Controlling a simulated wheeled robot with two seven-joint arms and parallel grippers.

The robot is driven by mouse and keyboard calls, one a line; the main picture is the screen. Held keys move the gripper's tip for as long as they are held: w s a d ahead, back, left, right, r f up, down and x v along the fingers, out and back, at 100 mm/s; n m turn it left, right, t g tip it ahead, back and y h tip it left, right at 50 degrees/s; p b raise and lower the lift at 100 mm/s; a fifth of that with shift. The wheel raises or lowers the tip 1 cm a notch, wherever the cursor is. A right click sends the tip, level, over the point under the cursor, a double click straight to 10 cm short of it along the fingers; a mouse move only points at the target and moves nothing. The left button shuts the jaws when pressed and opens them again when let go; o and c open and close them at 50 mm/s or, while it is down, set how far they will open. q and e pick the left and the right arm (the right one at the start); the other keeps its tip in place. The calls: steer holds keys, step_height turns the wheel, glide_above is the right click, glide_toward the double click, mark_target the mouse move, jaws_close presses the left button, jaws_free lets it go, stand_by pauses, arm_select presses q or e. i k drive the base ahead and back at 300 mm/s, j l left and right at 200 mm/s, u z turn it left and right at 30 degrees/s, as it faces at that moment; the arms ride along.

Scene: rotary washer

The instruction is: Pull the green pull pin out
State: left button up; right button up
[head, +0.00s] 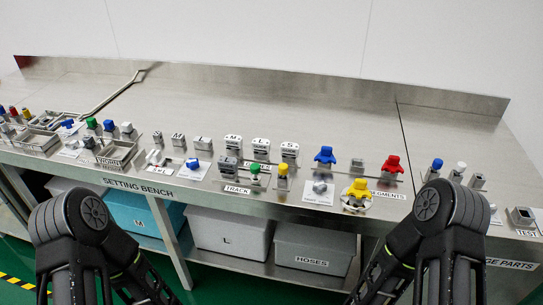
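A small green knob (255,168) stands on a grey holder near the front edge of the bench, behind the TRACK label. A yellow knob (282,170) on a similar holder is just to its right. Another green piece (91,123) stands farther left, beside blue and white ones. I cannot tell for certain which green piece is the pull pin. Both green pieces stand free, with nothing of mine touching them. Neither gripper's fingertips can be seen.
The steel bench (260,95) is bare toward its back wall. Blue (325,155), red (392,166) and yellow (358,191) pieces stand to the right of the green knob. White cards lie between parts. Bins (313,247) sit on a shelf below.

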mark_target(256, 168)
steer(key=i+j+z, duration=0.1)
steer(key=z, duration=0.3)
steer(key=i+j+z, duration=0.1)
steer(key=z, duration=0.25)
steer(key=j+z, duration=0.25)
steer(key=z, duration=0.15)
